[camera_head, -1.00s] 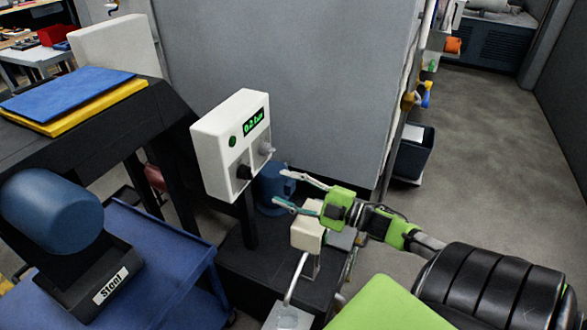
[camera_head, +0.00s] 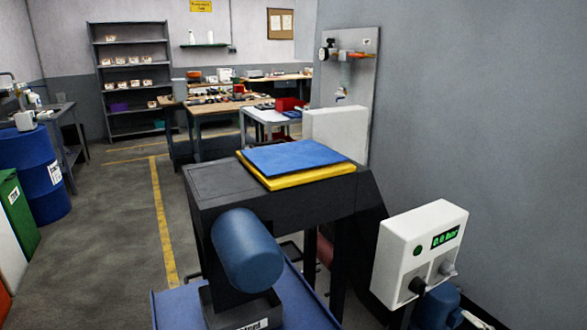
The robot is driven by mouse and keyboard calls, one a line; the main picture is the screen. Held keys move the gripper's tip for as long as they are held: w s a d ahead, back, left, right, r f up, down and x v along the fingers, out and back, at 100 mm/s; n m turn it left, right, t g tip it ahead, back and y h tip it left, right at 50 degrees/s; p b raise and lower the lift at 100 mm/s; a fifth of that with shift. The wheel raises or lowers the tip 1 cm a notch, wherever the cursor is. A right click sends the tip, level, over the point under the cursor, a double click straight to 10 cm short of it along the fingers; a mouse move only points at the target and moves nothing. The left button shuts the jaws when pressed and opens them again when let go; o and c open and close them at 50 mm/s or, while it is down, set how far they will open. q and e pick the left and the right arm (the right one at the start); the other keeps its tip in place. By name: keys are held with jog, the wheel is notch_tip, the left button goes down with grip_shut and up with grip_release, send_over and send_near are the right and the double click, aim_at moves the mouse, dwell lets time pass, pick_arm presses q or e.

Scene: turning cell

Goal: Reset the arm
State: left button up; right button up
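Neither of my grippers nor either arm is in the head view now.
A dark bench (camera_head: 222,189) carries a blue mat (camera_head: 290,156) on a yellow one. Open floor with a yellow line (camera_head: 160,215) lies left, beside a blue drum (camera_head: 30,175). A shelf (camera_head: 125,75) stands behind.

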jog(key=s+a+f+m+g+h, duration=0.3)
jog(key=a+f+m+h, duration=0.1)
jog(key=a+f+m, duration=0.15)
jog(key=s+a+f+m+g+h, duration=0.3)
jog(key=a+f+m, duration=0.15)
jog(key=f, duration=0.25)
jog(key=s+a+m+g+y, duration=0.1)
jog(key=s+a+g, duration=0.3)
jog(key=s+a, duration=0.3)
jog(key=s+a+m+g, duration=0.2)
jog(key=s+a+g, duration=0.15)
jog(key=s, duration=0.55)
notch_tip(320, 180, down, 27)
jog(key=s+g, duration=0.2)
jog(key=s, duration=0.1)
jog(key=s+d+f, duration=0.2)
jog(key=s+f, duration=1.3)
jog(key=s, duration=0.1)
jog(key=shift+s+d+f+n+g, duration=0.15)
jog(key=shift+s+f+n+g, duration=0.15)
jog(key=shift+s+f+g, duration=0.1)
jog(key=c, duration=0.4)
jog(key=shift+c, duration=0.3)
